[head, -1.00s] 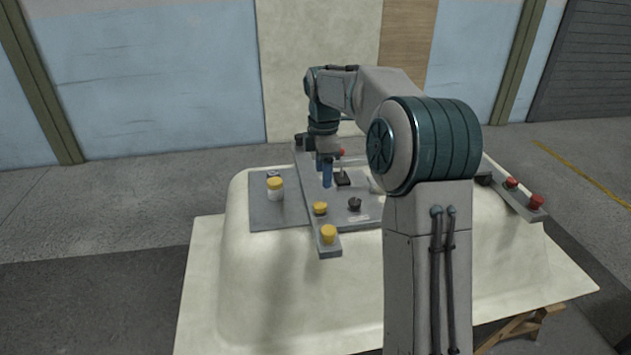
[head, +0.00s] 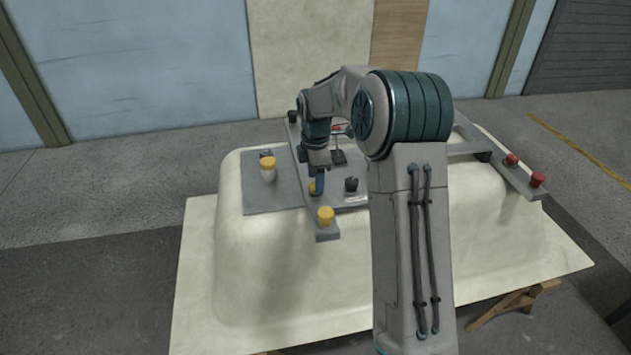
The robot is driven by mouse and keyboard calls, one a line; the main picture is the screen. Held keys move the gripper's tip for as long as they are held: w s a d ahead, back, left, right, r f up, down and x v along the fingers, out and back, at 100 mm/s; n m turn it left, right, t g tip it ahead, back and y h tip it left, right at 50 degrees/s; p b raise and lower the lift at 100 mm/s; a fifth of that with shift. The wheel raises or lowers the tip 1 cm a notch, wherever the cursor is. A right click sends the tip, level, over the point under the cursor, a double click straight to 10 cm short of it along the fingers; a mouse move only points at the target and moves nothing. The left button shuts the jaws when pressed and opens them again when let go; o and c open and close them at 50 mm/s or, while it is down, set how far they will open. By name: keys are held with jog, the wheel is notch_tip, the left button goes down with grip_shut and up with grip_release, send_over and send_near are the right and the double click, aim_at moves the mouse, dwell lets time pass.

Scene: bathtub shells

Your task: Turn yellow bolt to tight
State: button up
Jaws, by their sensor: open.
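A yellow bolt head (head: 312,187) sits on the grey bar, partly hidden behind the blue fingers of my gripper (head: 319,188). The gripper points down and is open, with its fingertips at or just in front of this head. I cannot tell whether they touch it or sit around it. A second yellow bolt head (head: 325,216) stands clear at the near end of the grey bar (head: 327,235). How tight either one is cannot be seen.
A black knob (head: 351,185) is right of the gripper. Red knobs (head: 537,180) sit on the right bar. The pale tub shell (head: 270,250) lies beneath.

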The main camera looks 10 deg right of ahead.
jog(key=shift+f, duration=0.8)
jog(key=c, duration=1)
